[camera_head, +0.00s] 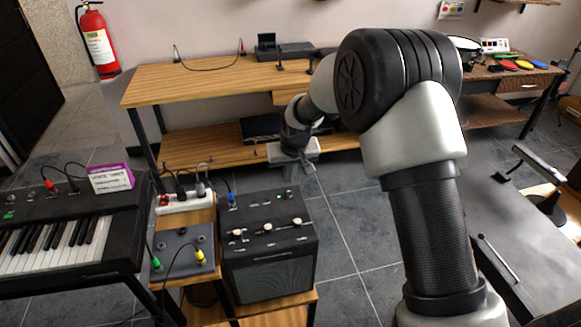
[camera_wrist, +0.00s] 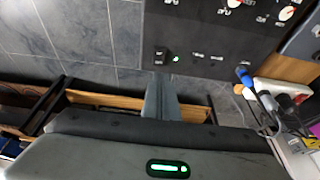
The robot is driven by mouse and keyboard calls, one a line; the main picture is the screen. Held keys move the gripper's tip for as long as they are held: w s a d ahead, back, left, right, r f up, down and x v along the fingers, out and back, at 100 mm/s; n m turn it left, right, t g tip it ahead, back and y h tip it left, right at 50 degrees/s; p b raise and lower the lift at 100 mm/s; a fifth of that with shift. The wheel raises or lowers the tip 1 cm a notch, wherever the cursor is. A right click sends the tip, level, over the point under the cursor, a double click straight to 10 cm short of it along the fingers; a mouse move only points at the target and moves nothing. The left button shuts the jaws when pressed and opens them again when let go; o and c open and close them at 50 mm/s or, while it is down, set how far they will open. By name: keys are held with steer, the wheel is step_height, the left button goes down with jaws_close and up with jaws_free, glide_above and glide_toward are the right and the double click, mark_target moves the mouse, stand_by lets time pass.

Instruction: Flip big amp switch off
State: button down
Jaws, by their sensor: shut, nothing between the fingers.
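The big black amp (camera_head: 268,262) stands on a low wooden stand, with knobs on its sloping top panel. In the wrist view the amp's top panel (camera_wrist: 215,35) fills the upper right. A small black switch (camera_wrist: 160,57) sits near its edge, beside a lit green light (camera_wrist: 176,58). The switch is too small to make out in the head view. My gripper (camera_wrist: 160,80) is shut and empty, its tips just short of the switch in the wrist picture; contact cannot be told. In the head view my gripper (camera_head: 290,174) is beyond the amp's back right corner.
A keyboard (camera_head: 60,245) with a purple-and-white box (camera_head: 112,178) is left of the amp. A grey pedal box (camera_head: 184,250) and a power strip (camera_head: 185,202) with cables sit close to the amp's left. A wooden bench (camera_head: 200,82) stands behind. Tiled floor is clear between.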

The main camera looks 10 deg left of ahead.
mark_target(288, 191)
steer(key=shift+s+x, duration=0.2)
steer(key=shift+x, duration=1.2)
steer(key=shift+s+x, duration=0.15)
steer(key=shift+x, duration=1.2)
steer(key=shift+d+f, duration=0.15)
steer(key=shift+f, duration=0.1)
steer(key=shift+w+f+b, duration=0.1)
steer(key=shift+f+b, duration=0.2)
steer(key=shift+b, duration=0.4)
steer(key=shift+r, duration=0.25)
steer(key=shift+f, duration=0.1)
